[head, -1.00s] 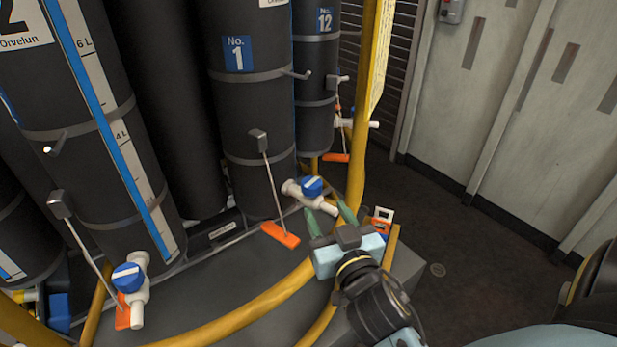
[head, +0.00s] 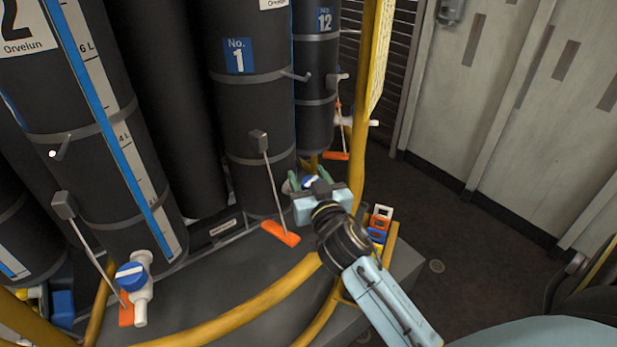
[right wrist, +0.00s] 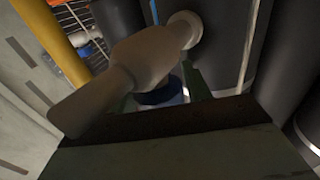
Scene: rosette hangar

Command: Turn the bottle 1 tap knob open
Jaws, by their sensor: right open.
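Bottle 1 (head: 245,120) is a tall black cylinder with a blue "No. 1" label. Its tap has a blue knob (head: 311,181) with a white stripe, low on the bottle's right side. My right gripper (head: 309,176) is open, its green fingers at the knob, one on either side. The gripper hides most of the tap in the head view. In the right wrist view the pale tap body (right wrist: 140,60) crosses the picture, with the blue knob (right wrist: 162,95) partly hidden behind it. Whether the fingers touch the knob I cannot tell. My left gripper is out of view.
Bottle 2 (head: 75,190) stands at left with its own blue-knobbed tap (head: 131,276). Bottle 12 (head: 315,85) stands behind. An orange tag (head: 280,233) hangs before bottle 1. A yellow post (head: 362,130) and curved yellow rail (head: 235,312) border the bottles. The floor at right is open.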

